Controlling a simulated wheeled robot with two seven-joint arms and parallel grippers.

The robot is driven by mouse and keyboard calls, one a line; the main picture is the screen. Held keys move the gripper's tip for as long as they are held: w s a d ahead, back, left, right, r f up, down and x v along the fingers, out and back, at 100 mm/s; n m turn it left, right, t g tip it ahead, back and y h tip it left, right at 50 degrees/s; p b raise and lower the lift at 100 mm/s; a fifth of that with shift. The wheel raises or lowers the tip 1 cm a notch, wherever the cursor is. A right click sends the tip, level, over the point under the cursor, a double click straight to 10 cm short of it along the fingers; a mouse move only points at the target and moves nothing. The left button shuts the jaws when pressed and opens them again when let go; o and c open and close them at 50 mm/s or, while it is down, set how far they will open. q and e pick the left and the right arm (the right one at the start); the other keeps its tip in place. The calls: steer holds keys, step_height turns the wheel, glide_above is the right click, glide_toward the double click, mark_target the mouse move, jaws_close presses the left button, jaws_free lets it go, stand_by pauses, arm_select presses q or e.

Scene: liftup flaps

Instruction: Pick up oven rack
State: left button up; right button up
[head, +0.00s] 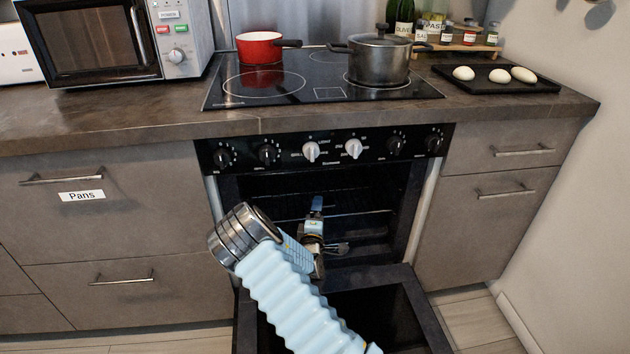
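The oven (228,187) stands open below the hob, with its door (420,315) folded down. Inside the dark cavity, thin metal bars of an oven rack (363,212) run across. My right arm comes in from the bottom and reaches over the door into the oven opening. My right gripper (318,222) is in front of the rack, around the middle of the opening. Part of the rack is hidden behind the gripper. My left gripper is out of view.
A red pot (259,48) and a grey lidded pot (379,62) stand on the hob (310,90). A microwave (110,40) is at the left, a black tray (497,84) with eggs at the right. Closed drawers flank the oven. A wall rises at the far right.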

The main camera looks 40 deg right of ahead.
steer(key=shift+x, duration=1.25)
steer(key=c, duration=1)
steer(key=shift+c, duration=0.8)
steer(key=shift+r, duration=0.15)
